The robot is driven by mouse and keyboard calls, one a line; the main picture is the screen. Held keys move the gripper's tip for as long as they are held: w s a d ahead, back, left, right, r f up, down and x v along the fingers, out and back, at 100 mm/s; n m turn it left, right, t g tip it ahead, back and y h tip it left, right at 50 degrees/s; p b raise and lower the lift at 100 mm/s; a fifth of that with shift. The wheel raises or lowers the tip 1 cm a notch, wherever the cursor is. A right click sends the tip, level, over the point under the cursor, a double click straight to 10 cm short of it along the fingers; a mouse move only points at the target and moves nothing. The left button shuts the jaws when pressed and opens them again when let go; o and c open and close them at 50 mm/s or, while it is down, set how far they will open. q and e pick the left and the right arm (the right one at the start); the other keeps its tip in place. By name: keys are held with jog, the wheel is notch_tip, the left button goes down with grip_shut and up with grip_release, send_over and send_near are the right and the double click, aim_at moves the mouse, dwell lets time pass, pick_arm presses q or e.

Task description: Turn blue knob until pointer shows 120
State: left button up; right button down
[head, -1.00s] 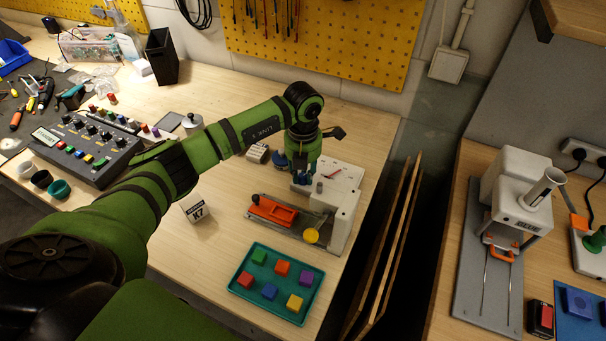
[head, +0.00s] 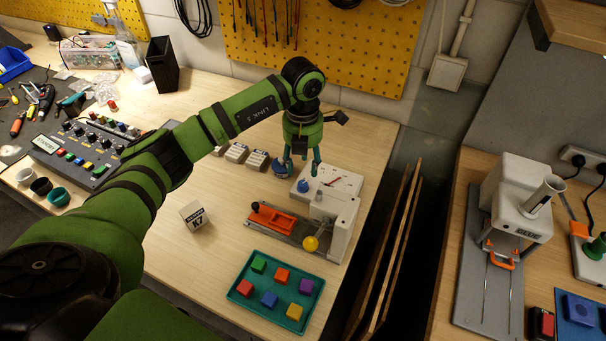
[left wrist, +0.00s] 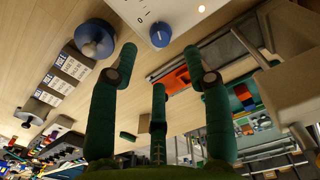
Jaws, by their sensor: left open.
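The blue knob (head: 303,186) sits on a white panel (head: 335,182) with a printed scale, at the back of the bench's right part. It also shows in the left wrist view (left wrist: 160,36), at the top middle on the white panel. A small pale mark is on the knob; I cannot read which number it points at. My left gripper (head: 302,168) is open and empty above the knob, its green fingers pointing down and apart from it. In the left wrist view its three fingers (left wrist: 160,65) are spread with nothing between them. My right gripper is not in view.
A round blue-and-grey object (left wrist: 95,38) stands beside the panel. An orange-and-grey slide fixture (head: 275,217) with a yellow ball (head: 310,243) lies in front. A K7 card block (head: 193,216) and a teal tray (head: 246,295) of coloured cubes are nearer.

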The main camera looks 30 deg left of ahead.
aim_at(303, 183)
pick_arm(q)
notch_tip(303, 183, up, 5)
jog(key=shift+r, duration=0.1)
dwell(0.7)
